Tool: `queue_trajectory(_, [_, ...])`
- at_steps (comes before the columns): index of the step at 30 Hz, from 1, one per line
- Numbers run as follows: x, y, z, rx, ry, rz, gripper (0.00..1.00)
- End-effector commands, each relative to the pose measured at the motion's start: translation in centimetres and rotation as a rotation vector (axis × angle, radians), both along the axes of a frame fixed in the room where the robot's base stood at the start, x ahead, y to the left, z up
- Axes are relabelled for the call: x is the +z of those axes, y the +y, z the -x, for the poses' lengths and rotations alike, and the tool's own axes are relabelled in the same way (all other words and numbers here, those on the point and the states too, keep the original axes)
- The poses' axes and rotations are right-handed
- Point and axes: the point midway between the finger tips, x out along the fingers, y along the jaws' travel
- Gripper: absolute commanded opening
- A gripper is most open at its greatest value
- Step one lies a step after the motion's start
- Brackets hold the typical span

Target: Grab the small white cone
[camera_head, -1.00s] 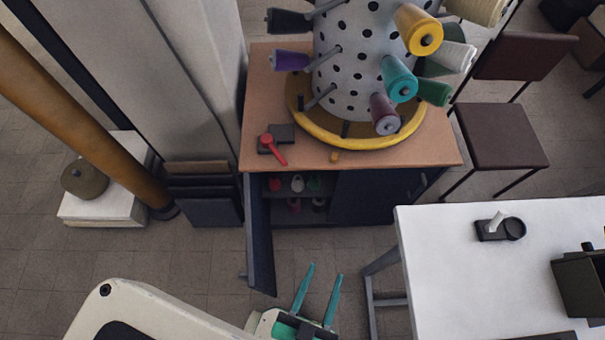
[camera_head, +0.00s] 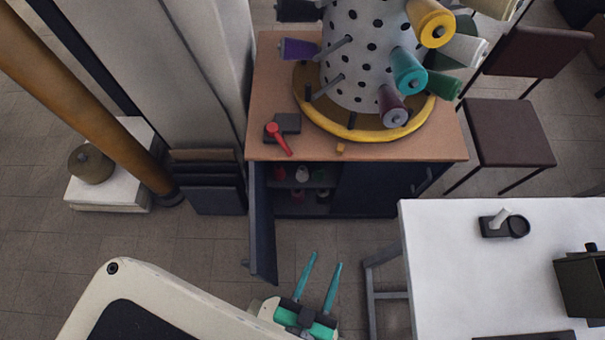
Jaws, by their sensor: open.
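My gripper (camera_head: 325,259) is at the bottom of the head view, with its two teal fingers apart and nothing between them. It points up the picture toward the open dark blue cabinet (camera_head: 375,190). Inside, a small white cone-like item (camera_head: 302,174) stands on the upper shelf, between a red one (camera_head: 280,173) and a green one. Lower items are in shadow and hard to make out. Another small white piece (camera_head: 501,217) leans in a black holder (camera_head: 516,227) on the white table. I cannot tell for certain which is the cone. My gripper is apart from both.
The cabinet's open door (camera_head: 262,225) sticks out left of the opening. The white table (camera_head: 450,285) stands right of my gripper, its metal leg nearby. A dotted spool stand (camera_head: 362,60) with large thread cones stands on the cabinet. Floor between gripper and cabinet is clear.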

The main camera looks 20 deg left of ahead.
Motion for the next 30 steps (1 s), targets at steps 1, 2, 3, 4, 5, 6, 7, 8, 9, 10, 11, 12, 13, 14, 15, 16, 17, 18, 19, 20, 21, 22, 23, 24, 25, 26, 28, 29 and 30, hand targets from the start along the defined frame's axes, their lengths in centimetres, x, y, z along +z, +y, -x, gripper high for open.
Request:
queue_trajectory(1, [-1.5, 0.3, -0.6, 0.011, -0.001, 0.000, 0.42])
queue_trajectory(2, [-2.5, 0.4, -0.9, 0.019, 0.000, 0.001, 0.42])
queue_trajectory(3, [-4.0, 0.7, -1.5, 0.029, 0.001, -0.001, 0.42])
queue_trajectory(4, [-5.2, 0.9, -2.0, 0.037, 0.002, -0.002, 0.42])
queue_trajectory(5, [-6.3, 1.1, -2.5, 0.045, 0.003, -0.002, 0.42])
queue_trajectory(6, [-7.9, 1.5, -3.2, 0.057, 0.005, -0.001, 0.42])
queue_trajectory(7, [-9.0, 1.7, -3.7, 0.065, 0.006, -0.002, 0.42])
queue_trajectory(8, [-10.1, 2.0, -4.3, 0.073, 0.007, -0.003, 0.42])
queue_trajectory(9, [-11.5, 2.4, -5.1, 0.085, 0.009, -0.004, 0.42])
queue_trajectory(10, [-12.6, 2.7, -5.7, 0.095, 0.010, -0.003, 0.42])
queue_trajectory(11, [-13.6, 3.0, -6.4, 0.103, 0.011, -0.003, 0.42])
queue_trajectory(12, [-15.0, 3.4, -7.3, 0.115, 0.013, -0.005, 0.42])
queue_trajectory(13, [-16.0, 3.8, -8.0, 0.123, 0.014, -0.005, 0.42])
queue_trajectory(14, [-17.0, 4.1, -8.7, 0.134, 0.015, -0.004, 0.42])
queue_trajectory(15, [-18.2, 4.6, -9.7, 0.145, 0.018, -0.004, 0.42])
queue_trajectory(16, [-19.1, 5.0, -10.4, 0.153, 0.019, -0.005, 0.42])
queue_trajectory(17, [-20.0, 5.4, -11.2, 0.162, 0.021, -0.005, 0.42])
queue_trajectory(18, [-21.2, 5.9, -12.2, 0.176, 0.023, -0.004, 0.42])
queue_trajectory(19, [-22.1, 6.4, -13.0, 0.184, 0.025, -0.004, 0.42])
queue_trajectory(20, [-22.9, 6.8, -13.8, 0.193, 0.026, -0.004, 0.42])
queue_trajectory(21, [-23.9, 7.4, -14.9, 0.205, 0.029, -0.004, 0.42])
queue_trajectory(22, [-24.7, 7.9, -15.8, 0.215, 0.030, -0.003, 0.42])
queue_trajectory(23, [-25.4, 8.4, -16.6, 0.225, 0.032, -0.002, 0.42])
queue_trajectory(24, [-26.3, 9.0, -17.8, 0.236, 0.034, -0.002, 0.42])
queue_trajectory(25, [-27.0, 9.5, -18.7, 0.245, 0.036, -0.002, 0.42])
queue_trajectory(26, [-27.6, 10.1, -19.6, 0.255, 0.037, -0.001, 0.42])
queue_trajectory(28, [-29.0, 11.3, -21.6, 0.277, 0.040, 0.001, 0.42])
queue_trajectory(29, [-29.5, 11.9, -22.6, 0.286, 0.042, 0.000, 0.42])
queue_trajectory(30, [-30.2, 12.7, -23.8, 0.298, 0.043, 0.002, 0.42])
